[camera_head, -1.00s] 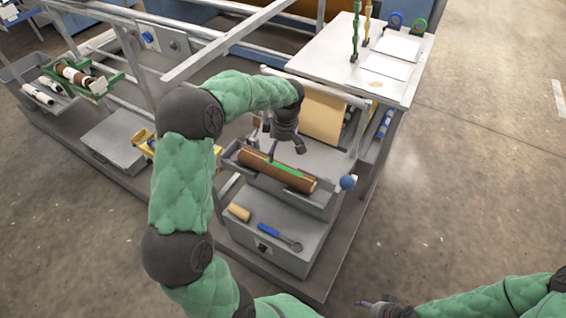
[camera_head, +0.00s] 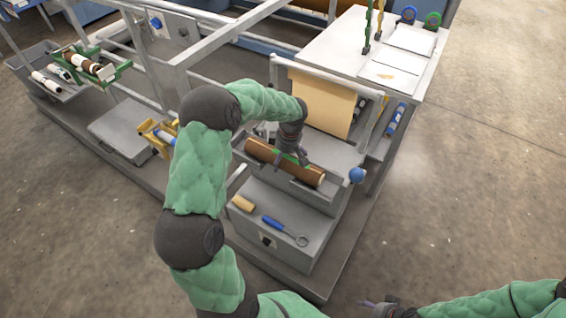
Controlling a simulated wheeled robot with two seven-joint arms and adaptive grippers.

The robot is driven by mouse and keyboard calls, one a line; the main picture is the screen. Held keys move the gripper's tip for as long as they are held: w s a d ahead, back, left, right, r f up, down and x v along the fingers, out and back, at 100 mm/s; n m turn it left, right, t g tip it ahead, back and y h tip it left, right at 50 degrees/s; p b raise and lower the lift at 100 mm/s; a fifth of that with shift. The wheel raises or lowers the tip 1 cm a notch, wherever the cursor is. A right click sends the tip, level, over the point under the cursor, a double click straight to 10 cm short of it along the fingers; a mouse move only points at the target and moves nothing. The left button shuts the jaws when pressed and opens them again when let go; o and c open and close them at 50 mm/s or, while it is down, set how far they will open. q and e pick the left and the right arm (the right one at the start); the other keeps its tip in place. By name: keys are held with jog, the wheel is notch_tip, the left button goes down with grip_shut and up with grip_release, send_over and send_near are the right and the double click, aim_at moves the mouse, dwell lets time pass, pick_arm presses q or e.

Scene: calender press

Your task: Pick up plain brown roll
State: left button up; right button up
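A brown roll (camera_head: 258,149) with a green strip along its top lies in a grey tray (camera_head: 240,160) on the machine, running from upper left to lower right. My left gripper (camera_head: 291,160) points down at the middle of this roll and covers part of it and of the green strip. Its fingers are at or very close to the roll; I cannot tell whether they grip it. My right gripper (camera_head: 374,303) is low at the bottom edge, away from the roll; its finger opening is too small to read.
Below the tray, a grey box top holds a small tan roll (camera_head: 243,203) and a blue-handled wrench (camera_head: 283,230). A blue ball knob (camera_head: 357,175) is right of the tray. A green stand (camera_head: 90,66) with a brown-and-white roll is far left. A white table (camera_head: 340,45) stands behind.

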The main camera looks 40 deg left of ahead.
pick_arm(q)
jog(key=c, duration=1.3)
jog(key=shift+r, duration=0.15)
